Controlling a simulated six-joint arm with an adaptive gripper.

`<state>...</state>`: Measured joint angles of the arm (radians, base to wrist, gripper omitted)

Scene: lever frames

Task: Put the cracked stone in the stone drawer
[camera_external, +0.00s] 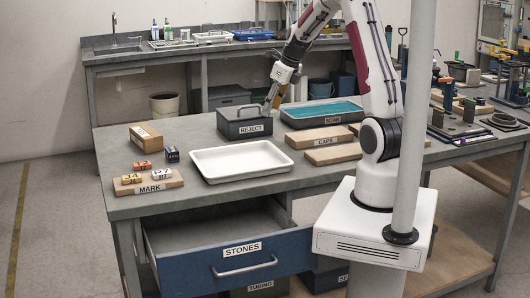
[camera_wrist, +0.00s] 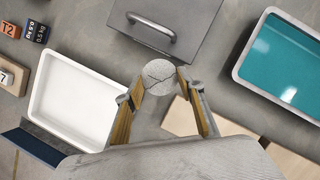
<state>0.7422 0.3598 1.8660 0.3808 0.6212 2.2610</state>
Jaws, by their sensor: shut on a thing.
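The cracked stone (camera_wrist: 158,75) is a round grey disc with a dark crack line, seen in the wrist view. My gripper (camera_wrist: 159,87) is shut on it, with a yellow-padded finger on each side. In the external view my gripper (camera_external: 271,104) is beside the right end of the grey lidded REJECT box (camera_external: 243,125), over the bench. The stone cannot be made out clearly there. The stone drawer (camera_external: 236,262), blue-fronted and labelled STONES, is pulled open under the front left of the bench. Its visible inside is bare.
An empty white tray (camera_external: 205,178) lies on the bench above the drawer. A teal SOAK tray (camera_external: 322,114) and wooden CAPS boards (camera_external: 320,138) are to the right. A MARK board (camera_external: 149,187) with small blocks and a cardboard box (camera_external: 146,136) are at left.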

